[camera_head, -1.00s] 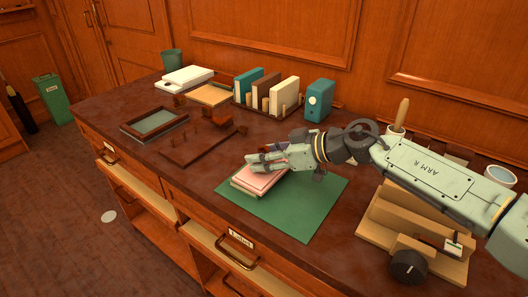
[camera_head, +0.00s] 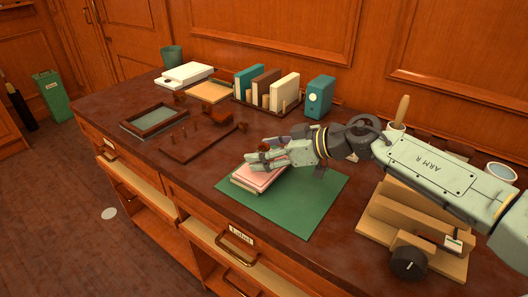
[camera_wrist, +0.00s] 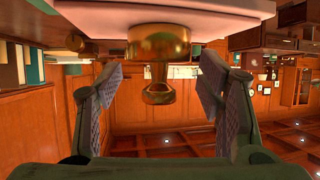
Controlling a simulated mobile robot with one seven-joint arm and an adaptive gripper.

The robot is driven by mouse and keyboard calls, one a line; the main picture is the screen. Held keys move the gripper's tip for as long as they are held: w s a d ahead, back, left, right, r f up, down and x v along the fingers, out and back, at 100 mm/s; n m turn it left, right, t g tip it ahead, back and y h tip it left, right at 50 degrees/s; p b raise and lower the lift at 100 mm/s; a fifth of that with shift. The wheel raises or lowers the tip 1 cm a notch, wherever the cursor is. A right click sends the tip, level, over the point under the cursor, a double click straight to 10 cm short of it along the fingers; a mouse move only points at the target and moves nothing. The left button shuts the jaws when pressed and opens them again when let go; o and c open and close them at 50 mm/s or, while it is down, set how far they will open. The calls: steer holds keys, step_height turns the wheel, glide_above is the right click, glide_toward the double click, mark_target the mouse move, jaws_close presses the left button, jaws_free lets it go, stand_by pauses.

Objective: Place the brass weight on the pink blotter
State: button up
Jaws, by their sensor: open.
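The brass weight (camera_wrist: 158,45) shows in the wrist view, which is upside down. Its wide base is against the pink blotter (camera_wrist: 95,18), and its narrow neck and knob point away from it. My gripper (camera_wrist: 160,78) is open, with one finger on each side of the weight and a visible gap on both sides. In the head view my gripper (camera_head: 268,158) is just above the pink blotter (camera_head: 256,181), a pink-topped slab lying on a green mat (camera_head: 300,205). The fingers mostly hide the weight in that view.
A wooden stepped stand with a black knob (camera_head: 408,262) is at the right. A low wooden rack (camera_head: 200,143) and a framed tray (camera_head: 155,122) lie to the left. Books (camera_head: 268,88) and a teal box (camera_head: 319,97) stand behind. The front of the green mat is clear.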

steer(key=b+v, duration=0.2)
steer(key=v, duration=0.9)
steer(key=shift+s+d, duration=0.15)
steer(key=shift+d, duration=0.2)
steer(key=shift+r, duration=0.15)
